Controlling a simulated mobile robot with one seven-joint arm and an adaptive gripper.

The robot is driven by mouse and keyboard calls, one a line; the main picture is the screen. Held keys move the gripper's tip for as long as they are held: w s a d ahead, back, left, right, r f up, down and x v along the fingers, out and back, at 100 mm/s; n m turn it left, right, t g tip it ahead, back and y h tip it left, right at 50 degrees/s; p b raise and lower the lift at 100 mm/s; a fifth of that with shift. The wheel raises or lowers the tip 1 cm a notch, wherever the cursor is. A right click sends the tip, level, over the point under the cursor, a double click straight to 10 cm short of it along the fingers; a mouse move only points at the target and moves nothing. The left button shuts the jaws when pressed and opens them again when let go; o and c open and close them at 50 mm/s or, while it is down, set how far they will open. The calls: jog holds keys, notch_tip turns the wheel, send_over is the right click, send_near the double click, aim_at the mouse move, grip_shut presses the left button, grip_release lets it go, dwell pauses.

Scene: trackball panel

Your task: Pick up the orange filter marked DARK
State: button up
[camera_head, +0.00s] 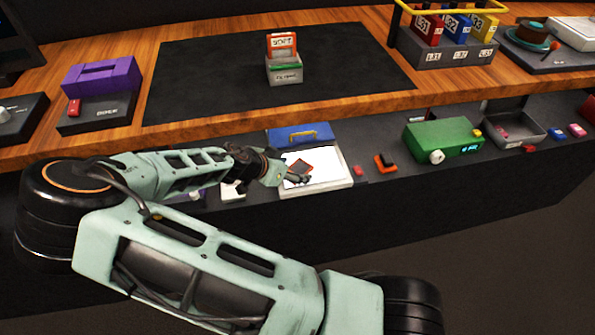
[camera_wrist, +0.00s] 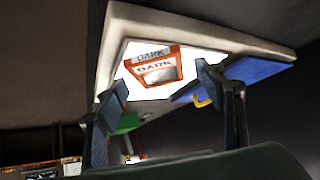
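The orange filter marked DARK (camera_wrist: 153,70) has an orange frame with a dark and pale middle and two DARK labels. It lies at the lit white panel of a white light box, and it also shows in the head view (camera_head: 302,168). My gripper (camera_wrist: 165,80) is open, with one finger on each side of the filter in the wrist view and nothing between them. In the head view my gripper (camera_head: 286,177) is over the light box (camera_head: 336,184), close to the filter. Whether a fingertip touches the filter or the box I cannot tell.
A blue lid (camera_head: 300,134) with a yellow handle stands at the box's back. A small red block (camera_head: 359,170), an orange-black piece (camera_head: 385,164) and a green device (camera_head: 442,139) are to the right. The wooden upper shelf (camera_head: 200,130) overhangs behind, with another orange-framed card (camera_head: 282,42) in a grey holder.

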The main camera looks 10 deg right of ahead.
jog(key=c, duration=1.2)
jog(key=shift+o, duration=0.2)
jog(key=shift+r, duration=0.15)
